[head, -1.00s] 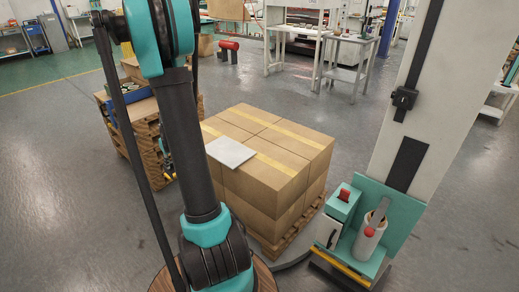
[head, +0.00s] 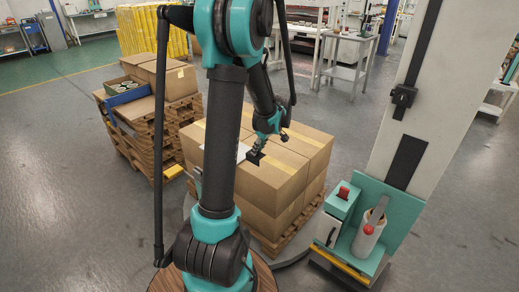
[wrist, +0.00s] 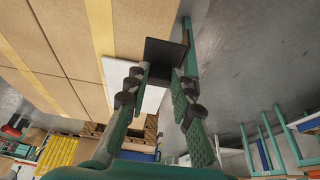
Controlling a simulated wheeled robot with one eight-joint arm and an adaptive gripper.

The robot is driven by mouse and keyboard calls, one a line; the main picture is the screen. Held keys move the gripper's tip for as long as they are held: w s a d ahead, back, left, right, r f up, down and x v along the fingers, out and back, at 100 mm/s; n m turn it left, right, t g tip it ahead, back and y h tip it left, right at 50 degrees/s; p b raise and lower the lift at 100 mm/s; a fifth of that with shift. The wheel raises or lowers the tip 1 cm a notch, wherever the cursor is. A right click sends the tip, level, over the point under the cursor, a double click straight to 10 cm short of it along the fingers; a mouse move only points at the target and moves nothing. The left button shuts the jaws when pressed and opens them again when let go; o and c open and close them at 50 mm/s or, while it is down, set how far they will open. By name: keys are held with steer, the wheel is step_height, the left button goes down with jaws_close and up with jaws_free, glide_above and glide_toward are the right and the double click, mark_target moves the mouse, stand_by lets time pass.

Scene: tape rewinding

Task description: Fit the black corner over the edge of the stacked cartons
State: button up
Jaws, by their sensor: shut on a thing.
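The stacked cartons (head: 285,158) stand on a wooden pallet, with yellow tape bands over their tops. My gripper (head: 259,148) is above the near part of the stack's top. It is shut on the black corner (head: 254,157), a small dark angled piece. In the wrist view the black corner (wrist: 166,52) sits between the fingertips (wrist: 160,76), beside the edge of the cartons (wrist: 50,45). I cannot tell whether it touches them. A white sheet (wrist: 152,99) lies on the stack, partly hidden by my gripper and arm.
A white wrapping column (head: 425,110) with a film roll (head: 369,238) stands right of the stack. Grey floor (head: 85,210) is open at front left.

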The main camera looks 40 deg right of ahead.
mark_target(260, 155)
steer(key=shift+s+d+f, duration=0.2)
steer(key=shift+s, duration=0.15)
steer(key=shift+f, duration=2.85)
steer(key=shift+f, duration=0.15)
steer(key=shift+f, duration=1.7)
steer(key=shift+f, duration=0.65)
steer(key=o, duration=1.4)
steer(key=shift+r, duration=0.1)
steer(key=shift+r, duration=3.9)
